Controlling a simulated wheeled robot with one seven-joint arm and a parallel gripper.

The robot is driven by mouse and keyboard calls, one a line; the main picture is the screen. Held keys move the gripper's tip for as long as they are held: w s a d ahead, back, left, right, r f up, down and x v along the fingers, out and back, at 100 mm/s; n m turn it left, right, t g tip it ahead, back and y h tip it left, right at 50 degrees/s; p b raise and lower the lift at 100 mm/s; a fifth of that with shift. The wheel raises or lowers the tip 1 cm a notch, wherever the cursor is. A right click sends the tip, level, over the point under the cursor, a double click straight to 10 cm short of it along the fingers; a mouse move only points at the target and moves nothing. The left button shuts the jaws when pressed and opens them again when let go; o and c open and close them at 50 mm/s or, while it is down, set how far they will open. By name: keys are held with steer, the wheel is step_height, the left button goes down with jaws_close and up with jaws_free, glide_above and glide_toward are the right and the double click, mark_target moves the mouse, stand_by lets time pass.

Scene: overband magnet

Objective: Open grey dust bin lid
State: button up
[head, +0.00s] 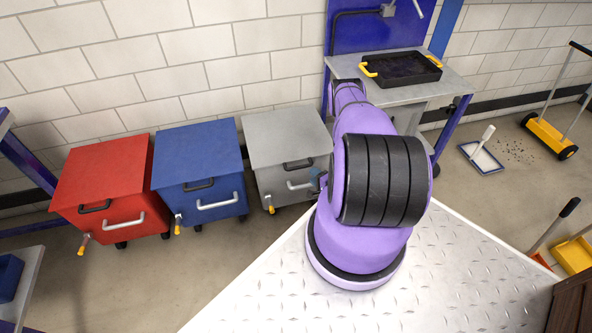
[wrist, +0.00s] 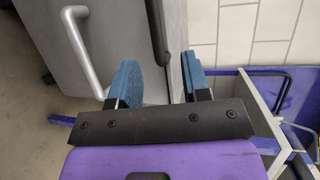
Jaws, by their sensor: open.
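The grey dust bin (head: 276,187) stands at the right end of a row of bins, with its flat grey lid (head: 283,133) closed. A black handle (head: 298,164) is on the lid's front edge, above a silver bar handle (head: 300,185) on the front. In the wrist view the black handle (wrist: 156,30) lies between the lines of my blue fingertips, and the silver handle (wrist: 80,50) is to the left. My gripper (wrist: 160,80) is open and empty, close to the black handle; contact cannot be told. In the head view my arm hides most of the gripper.
Closed blue (head: 200,165) and red (head: 104,180) bins stand left of the grey one. A bench (head: 455,85) with a black tray (head: 403,69) is behind my arm. Clear floor lies in front of the bins. A dustpan (head: 482,156) lies at right.

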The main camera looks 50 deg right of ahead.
mark_target(299, 167)
steer(key=x, duration=1)
steer(key=shift+a+f, duration=0.3)
jaws_close()
